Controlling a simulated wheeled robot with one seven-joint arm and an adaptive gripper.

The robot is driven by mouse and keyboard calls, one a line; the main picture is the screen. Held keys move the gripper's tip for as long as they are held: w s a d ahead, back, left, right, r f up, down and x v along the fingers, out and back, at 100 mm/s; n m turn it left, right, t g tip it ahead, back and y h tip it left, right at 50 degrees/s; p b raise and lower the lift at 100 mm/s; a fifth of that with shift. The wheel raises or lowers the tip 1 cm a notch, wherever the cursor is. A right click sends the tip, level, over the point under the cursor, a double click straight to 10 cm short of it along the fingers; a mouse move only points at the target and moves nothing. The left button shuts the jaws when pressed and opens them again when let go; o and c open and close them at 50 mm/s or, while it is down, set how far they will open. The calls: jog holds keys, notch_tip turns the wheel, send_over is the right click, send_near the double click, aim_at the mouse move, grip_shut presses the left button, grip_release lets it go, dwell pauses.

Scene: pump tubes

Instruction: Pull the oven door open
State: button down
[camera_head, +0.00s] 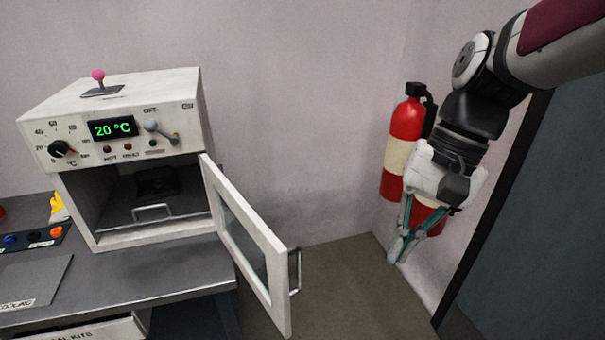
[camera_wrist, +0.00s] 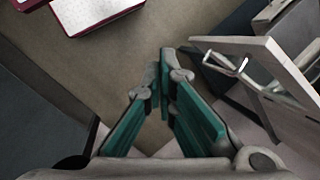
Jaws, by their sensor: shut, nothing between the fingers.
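The white oven (camera_head: 125,125) stands on the grey bench at the left, its display reading 20 °C. Its door (camera_head: 250,240) is swung wide open on the right side, with a window and a metal handle (camera_head: 295,271) on its outer face. The dark oven inside is exposed, with a wire handle in it. My gripper (camera_head: 396,258) is shut and empty, pointing down to the right of the door and apart from it. In the wrist view my gripper (camera_wrist: 163,65) shows closed fingertips; the door (camera_wrist: 275,62) and its handle (camera_wrist: 225,58) are to their right.
A red fire extinguisher (camera_head: 407,150) hangs on the wall behind my gripper. A dark panel (camera_head: 530,220) stands at the right. The bench (camera_head: 150,280) holds a control strip at the left. Floor shows between the oven door and my gripper.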

jog(key=w+a+f+m+g+y+p, duration=0.35)
jog(key=w+f+m, duration=0.35)
jog(key=w+f, duration=0.45)
jog(key=s+a+f+p, duration=0.3)
jog(key=s+a+f, duration=0.2)
jog(key=a, duration=0.4)
jog(key=shift+s+a+f, duration=0.15)
jog(key=shift+a+f, duration=0.05)
jog(key=shift+f, duration=0.7)
jog(key=shift+y, duration=0.25)
